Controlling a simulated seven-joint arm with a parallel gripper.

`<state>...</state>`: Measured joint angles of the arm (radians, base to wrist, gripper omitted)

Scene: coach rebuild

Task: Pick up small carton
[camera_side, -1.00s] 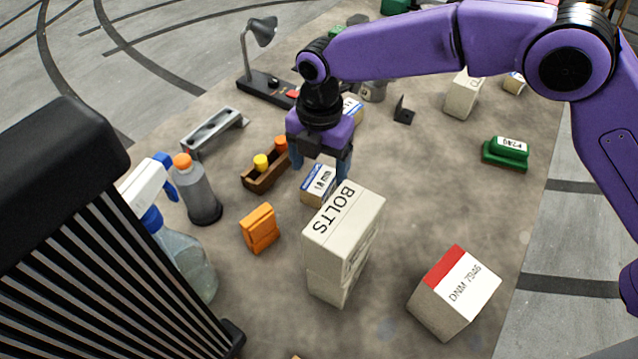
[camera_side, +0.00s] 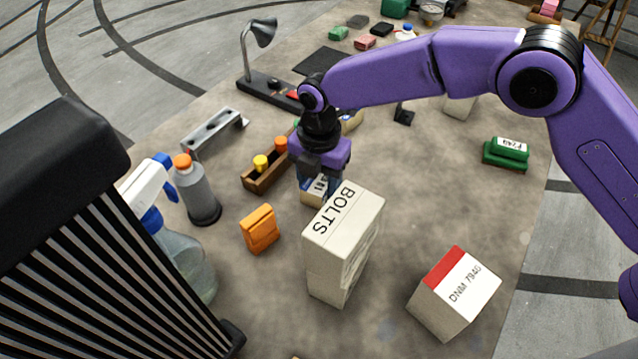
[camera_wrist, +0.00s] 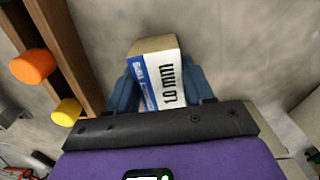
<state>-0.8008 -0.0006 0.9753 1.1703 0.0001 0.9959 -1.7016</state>
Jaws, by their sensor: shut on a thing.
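The small carton (camera_side: 312,196) is tan with a white and blue label. It stands on the bench just behind the tall BOLTS box, which hides part of it in the side view. The wrist view shows the carton (camera_wrist: 160,78) between my two blue fingers, its label reading 1.0 mm. My gripper (camera_side: 319,184) points down over the carton and is shut on it, one finger on each side. The wrist view also shows my gripper (camera_wrist: 162,92) close against the carton. I cannot see any clear gap under it.
The BOLTS box (camera_side: 344,240) stands right in front of my gripper. A wooden tray (camera_side: 262,184) with orange and yellow-topped pieces is close on the left.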

